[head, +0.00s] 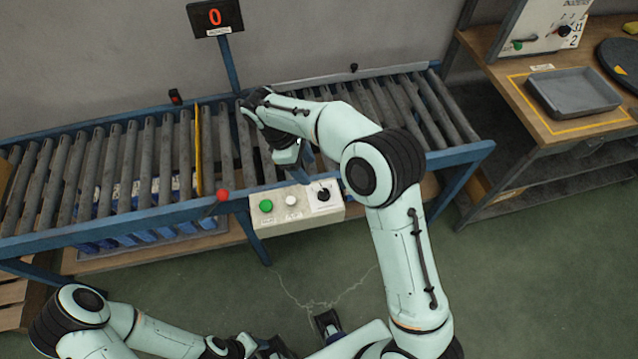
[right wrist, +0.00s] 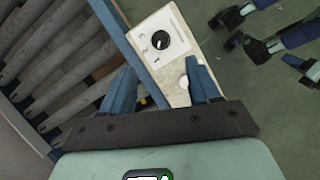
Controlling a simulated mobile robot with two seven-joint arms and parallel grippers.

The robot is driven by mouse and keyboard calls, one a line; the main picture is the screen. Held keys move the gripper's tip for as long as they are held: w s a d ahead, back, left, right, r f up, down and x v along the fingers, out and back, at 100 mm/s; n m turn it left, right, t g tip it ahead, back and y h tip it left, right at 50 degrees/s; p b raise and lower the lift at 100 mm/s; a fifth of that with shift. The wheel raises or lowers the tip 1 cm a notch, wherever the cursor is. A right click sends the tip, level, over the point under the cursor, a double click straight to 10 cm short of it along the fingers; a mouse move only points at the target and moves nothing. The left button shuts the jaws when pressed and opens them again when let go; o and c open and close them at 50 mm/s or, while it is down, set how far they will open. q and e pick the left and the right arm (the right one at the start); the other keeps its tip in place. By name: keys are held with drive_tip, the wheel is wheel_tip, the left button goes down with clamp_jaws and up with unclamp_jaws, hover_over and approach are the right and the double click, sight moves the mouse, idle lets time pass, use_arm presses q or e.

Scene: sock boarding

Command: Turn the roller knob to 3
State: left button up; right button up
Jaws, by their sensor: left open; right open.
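The roller knob (head: 323,195) is black and sits on a white plate at the right end of the pale control box (head: 256,222), on the conveyor's front side. My right gripper (head: 304,162) is open and empty, above the box and a little left of the knob. In the right wrist view the knob lies beyond its fingertips (right wrist: 163,75), untouched. My left gripper (head: 268,348) is low at the bottom, partly cut off.
The box also has a green button (head: 266,206) and a white button (head: 291,200). A display (head: 215,17) reads 0. A red knob (head: 222,195) is on the conveyor rail. Another panel (head: 540,27) and a grey tray (head: 573,93) are on the right bench.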

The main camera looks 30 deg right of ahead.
sight(324, 191)
drive_tip(key=b+x, duration=0.1)
drive_tip(key=x, duration=1)
drive_tip(key=shift+d+f, duration=0.1)
drive_tip(key=shift+f, duration=0.15)
drive_tip(key=c, duration=1)
